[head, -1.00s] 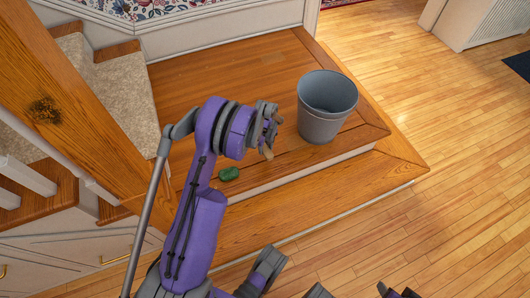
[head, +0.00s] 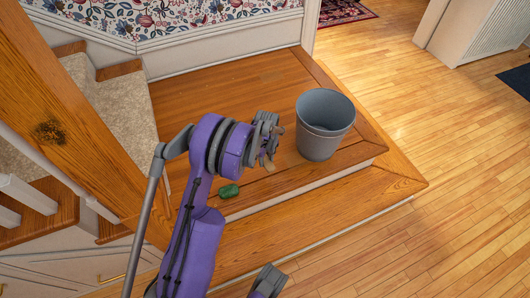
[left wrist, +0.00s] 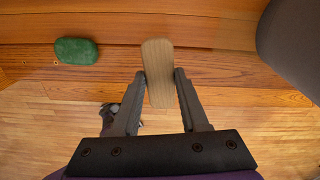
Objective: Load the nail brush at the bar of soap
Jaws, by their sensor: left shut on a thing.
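The green bar of soap (head: 229,191) lies on the wooden landing, just left of the step edge in the head view. It also shows at the upper left of the left wrist view (left wrist: 76,51). My left gripper (head: 268,142) is shut on the nail brush (head: 267,162), whose pale wooden back (left wrist: 158,72) shows between the fingers in the left wrist view. The brush is to the right of the soap and apart from it. Its bristles are hidden.
A grey bucket (head: 325,126) stands on the landing close to the right of my left gripper. A wooden newel post (head: 75,130) and carpeted stairs (head: 117,115) are at the left. The landing behind the gripper is clear.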

